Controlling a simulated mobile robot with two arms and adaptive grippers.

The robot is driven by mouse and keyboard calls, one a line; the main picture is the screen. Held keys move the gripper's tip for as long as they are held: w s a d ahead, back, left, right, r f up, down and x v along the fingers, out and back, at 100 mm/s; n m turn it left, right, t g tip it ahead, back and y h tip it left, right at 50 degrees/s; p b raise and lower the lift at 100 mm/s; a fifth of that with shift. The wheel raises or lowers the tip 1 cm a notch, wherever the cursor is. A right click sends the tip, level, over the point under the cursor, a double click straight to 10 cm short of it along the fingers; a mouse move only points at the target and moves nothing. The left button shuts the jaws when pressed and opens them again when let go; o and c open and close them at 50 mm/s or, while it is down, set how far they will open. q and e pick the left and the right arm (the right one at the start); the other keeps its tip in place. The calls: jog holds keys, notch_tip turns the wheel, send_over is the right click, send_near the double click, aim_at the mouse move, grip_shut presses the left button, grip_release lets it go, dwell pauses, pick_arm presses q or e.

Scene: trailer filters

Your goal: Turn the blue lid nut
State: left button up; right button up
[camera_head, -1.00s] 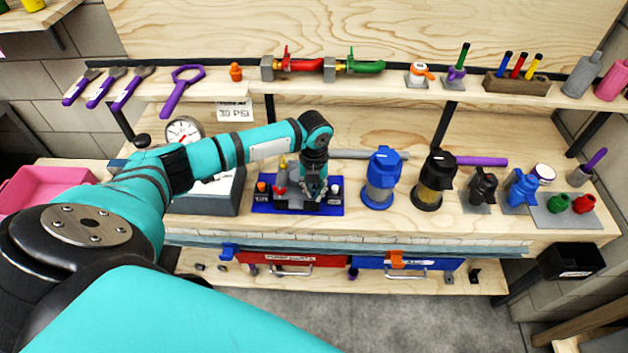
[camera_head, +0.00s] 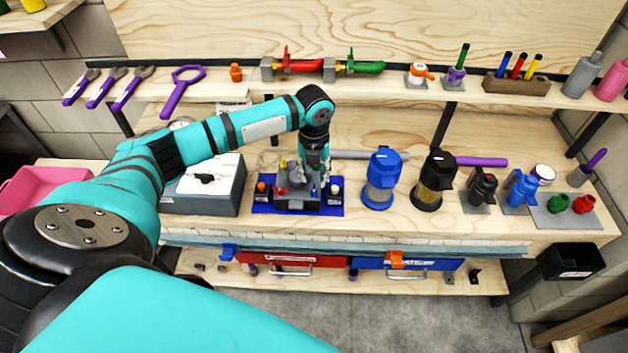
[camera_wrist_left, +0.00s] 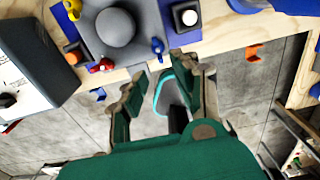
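The blue lid nut (camera_wrist_left: 157,47) is a small winged piece at the edge of a grey device (camera_wrist_left: 112,45), in the left wrist view. The device has a rounded dome and also carries a red nut (camera_wrist_left: 103,65) and a yellow nut (camera_wrist_left: 73,8). My left gripper (camera_wrist_left: 159,66) is open, with its two fingers apart and its tips close to the blue nut. Nothing shows between the fingers. In the head view my left gripper (camera_head: 318,170) points down at the device's right part and partly hides it. My right gripper is not in view.
The device stands on a blue mat (camera_head: 335,209) on the wooden bench. A grey case (camera_head: 228,200) is to its left. A blue filter (camera_head: 380,190) and a black filter (camera_head: 434,185) stand to its right. A shelf with valves (camera_head: 290,66) runs behind, above the bench.

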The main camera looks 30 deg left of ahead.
aim_at(314, 192)
pick_arm(q)
jog(key=shift+r, duration=2.75)
